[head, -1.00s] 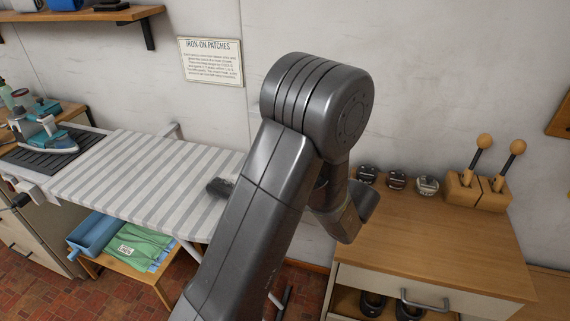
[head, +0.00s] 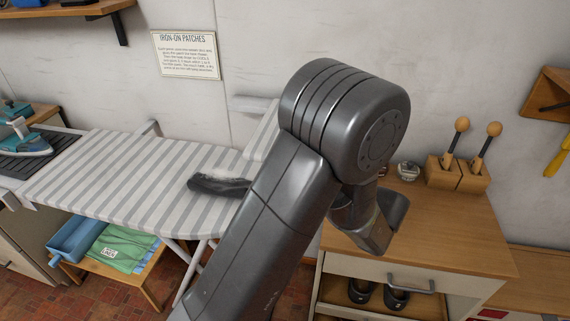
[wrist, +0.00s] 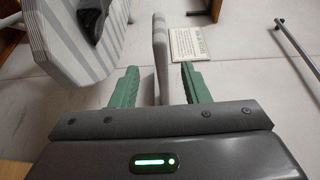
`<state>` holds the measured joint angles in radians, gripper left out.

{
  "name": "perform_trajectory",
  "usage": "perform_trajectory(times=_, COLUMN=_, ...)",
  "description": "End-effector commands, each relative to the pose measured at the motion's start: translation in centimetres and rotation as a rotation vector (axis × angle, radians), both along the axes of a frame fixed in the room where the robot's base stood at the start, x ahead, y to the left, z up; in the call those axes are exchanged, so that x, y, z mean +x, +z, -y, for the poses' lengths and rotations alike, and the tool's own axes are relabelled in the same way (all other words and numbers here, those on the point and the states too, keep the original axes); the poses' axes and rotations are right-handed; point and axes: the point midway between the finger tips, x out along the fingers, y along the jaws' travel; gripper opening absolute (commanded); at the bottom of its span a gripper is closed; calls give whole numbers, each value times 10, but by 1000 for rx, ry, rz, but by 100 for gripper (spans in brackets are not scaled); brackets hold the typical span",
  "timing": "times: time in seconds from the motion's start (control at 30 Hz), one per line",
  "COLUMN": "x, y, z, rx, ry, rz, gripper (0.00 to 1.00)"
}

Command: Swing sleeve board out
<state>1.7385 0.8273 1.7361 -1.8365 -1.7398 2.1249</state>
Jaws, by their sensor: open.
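The sleeve board (wrist: 161,55) shows in the wrist view as a narrow, pale striped board, seen nearly edge-on. My gripper (wrist: 158,70) is open, with one green finger on each side of the board and visible gaps between them. In the head view, part of a pale board (head: 262,132), seemingly the sleeve board, rises behind my arm above the ironing board. The striped ironing board (head: 120,165) stands against the wall, with a dark cloth-like item (head: 215,186) on its right part. My arm hides the gripper and the board's pivot in the head view.
A wooden cabinet (head: 440,225) with stamps and wooden-handled tools stands at the right. An iron (head: 25,140) rests at the board's left end. A low stool (head: 155,285) with folded cloth and a blue bin (head: 80,238) is below. A sign (head: 186,54) hangs on the wall.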

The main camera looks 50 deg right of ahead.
Motion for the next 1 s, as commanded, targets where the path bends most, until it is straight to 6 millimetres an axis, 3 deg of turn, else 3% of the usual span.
perform_trajectory(times=0.23, x=-28, y=0, z=5, rx=1, ry=-1, rz=-1, gripper=42)
perform_trajectory(times=0.63, x=-31, y=0, z=5, rx=1, ry=0, rz=-1, gripper=42)
perform_trajectory(times=0.77, x=-26, y=0, z=4, rx=1, ry=2, rz=0, gripper=42)
perform_trajectory(times=1.0, x=10, y=1, z=-2, rx=1, ry=6, rz=1, gripper=42)
